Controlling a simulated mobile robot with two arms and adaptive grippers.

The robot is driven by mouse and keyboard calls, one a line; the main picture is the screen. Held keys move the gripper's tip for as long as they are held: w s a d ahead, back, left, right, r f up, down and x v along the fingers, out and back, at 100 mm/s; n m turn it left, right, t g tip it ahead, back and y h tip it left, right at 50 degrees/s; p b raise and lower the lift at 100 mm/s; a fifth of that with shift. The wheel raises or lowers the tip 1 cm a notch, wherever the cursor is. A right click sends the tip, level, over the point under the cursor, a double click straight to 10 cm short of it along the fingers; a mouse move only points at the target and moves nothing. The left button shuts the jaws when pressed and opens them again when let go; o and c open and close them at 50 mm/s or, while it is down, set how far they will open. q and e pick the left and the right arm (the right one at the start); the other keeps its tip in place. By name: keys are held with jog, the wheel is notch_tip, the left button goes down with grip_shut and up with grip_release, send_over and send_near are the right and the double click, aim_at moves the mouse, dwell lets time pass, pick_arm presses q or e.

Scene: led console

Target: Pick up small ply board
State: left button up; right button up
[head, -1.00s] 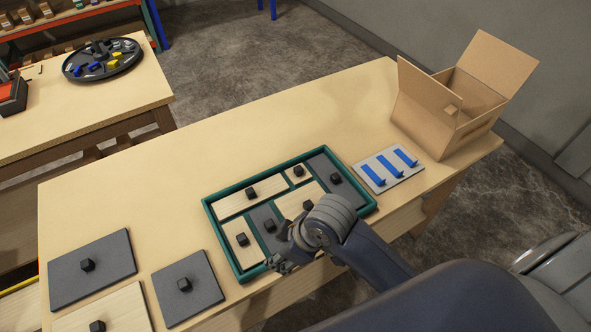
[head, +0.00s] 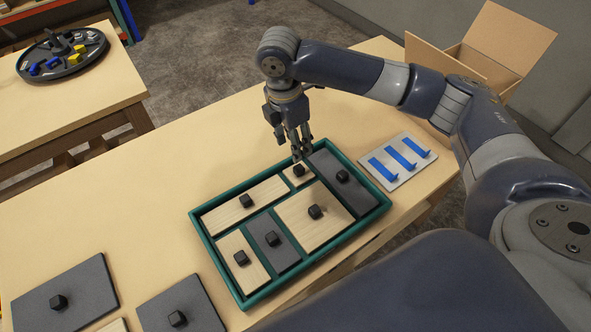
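The small ply board (head: 289,181) is a little light-wood piece with a black knob (head: 298,170). It lies in the far side of the green-rimmed tray (head: 203,235), between a long ply board (head: 225,214) and a grey board (head: 335,196). My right gripper (head: 301,157) points down right over the knob, its fingers a little apart. It looks open, and whether the fingertips touch the knob cannot be told. The fingers hide part of the small board. My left gripper is not in view.
The tray also holds a large ply board (head: 325,228), a small grey board (head: 270,252) and another ply board (head: 232,268). A plate with blue strips (head: 404,173) and a cardboard box (head: 510,40) stand right. Grey boards (head: 75,300) lie front left. The table behind the tray is clear.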

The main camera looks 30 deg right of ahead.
send_over(299, 168)
jog(key=f, duration=0.5)
jog(key=shift+s+a, duration=0.1)
jog(key=shift+a, duration=0.3)
jog(key=f, duration=0.1)
jog(key=f+p, duration=0.1)
jog(key=f, duration=0.2)
jog(key=shift+d+f, duration=0.1)
jog(key=shift+d, duration=0.15)
jog(key=shift+d+f, duration=0.1)
jog(key=shift+f, duration=0.5)
grip_shut()
